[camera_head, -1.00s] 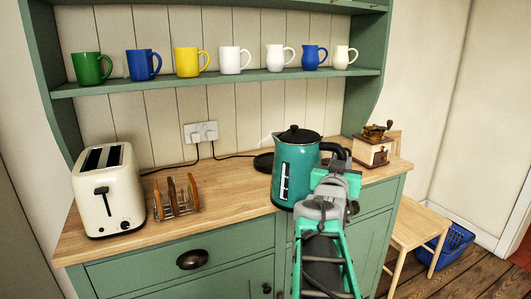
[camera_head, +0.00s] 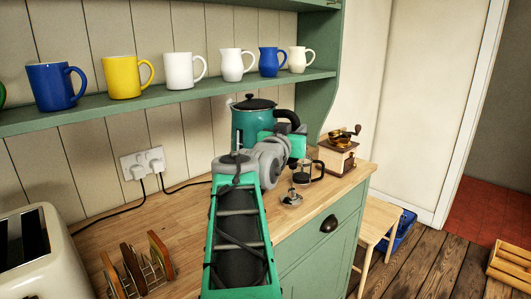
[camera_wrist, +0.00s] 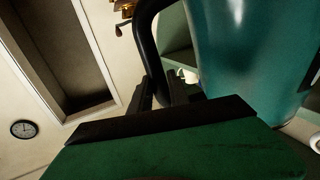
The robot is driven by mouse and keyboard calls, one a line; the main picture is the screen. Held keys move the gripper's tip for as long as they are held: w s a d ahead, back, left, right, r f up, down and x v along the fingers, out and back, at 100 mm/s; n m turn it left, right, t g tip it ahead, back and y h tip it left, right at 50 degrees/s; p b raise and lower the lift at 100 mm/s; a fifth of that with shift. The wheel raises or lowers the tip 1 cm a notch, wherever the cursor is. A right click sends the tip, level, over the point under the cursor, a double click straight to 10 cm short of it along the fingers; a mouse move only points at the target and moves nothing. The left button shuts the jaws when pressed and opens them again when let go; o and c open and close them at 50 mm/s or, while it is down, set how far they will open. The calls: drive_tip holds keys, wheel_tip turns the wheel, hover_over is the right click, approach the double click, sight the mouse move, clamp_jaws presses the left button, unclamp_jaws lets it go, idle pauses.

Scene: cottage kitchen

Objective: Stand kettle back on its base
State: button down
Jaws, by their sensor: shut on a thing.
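The teal kettle (camera_head: 255,127) with a black lid hangs in the air above the counter, roughly upright, in front of the back boards. My gripper (camera_head: 291,132) is shut on its black handle at the right side. In the wrist view the dark fingers (camera_wrist: 167,92) close on the handle (camera_wrist: 147,45), and the teal kettle body (camera_wrist: 250,60) fills the upper right. The kettle's base is hidden behind my arm and the kettle in the head view; only its black cord (camera_head: 185,187) shows, running from the socket.
A toast rack (camera_head: 140,270) and a cream toaster (camera_head: 35,250) stand at the left. Mugs and jugs line the shelf (camera_head: 215,97) close above.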

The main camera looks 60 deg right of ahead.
drive_tip(key=w+d, duration=0.1)
drive_tip(key=w, duration=0.1)
drive_tip(key=w+d+f, duration=0.1)
drive_tip(key=w, duration=0.1)
drive_tip(key=w+d+f, duration=0.1)
drive_tip(key=w, duration=0.1)
drive_tip(key=shift+f+p, duration=0.25)
drive_tip(key=shift+p, duration=0.05)
drive_tip(key=w+f, duration=0.1)
drive_tip(key=w+d+f, duration=0.1)
drive_tip(key=f, duration=0.1)
drive_tip(key=w+d+f, duration=0.1)
drive_tip(key=w+f, duration=0.1)
drive_tip(key=shift+w+d+f, duration=0.1)
drive_tip(key=shift+f, duration=0.05)
drive_tip(key=f, duration=0.3)
drive_tip(key=shift+w+d+f, duration=0.15)
drive_tip(key=shift+w+f, duration=0.1)
drive_tip(key=shift+f, duration=0.15)
drive_tip(key=c, duration=1.7)
unclamp_jaws()
drive_tip(key=shift+f, duration=0.35)
drive_tip(key=o, duration=0.4)
drive_tip(key=shift+o, duration=0.2)
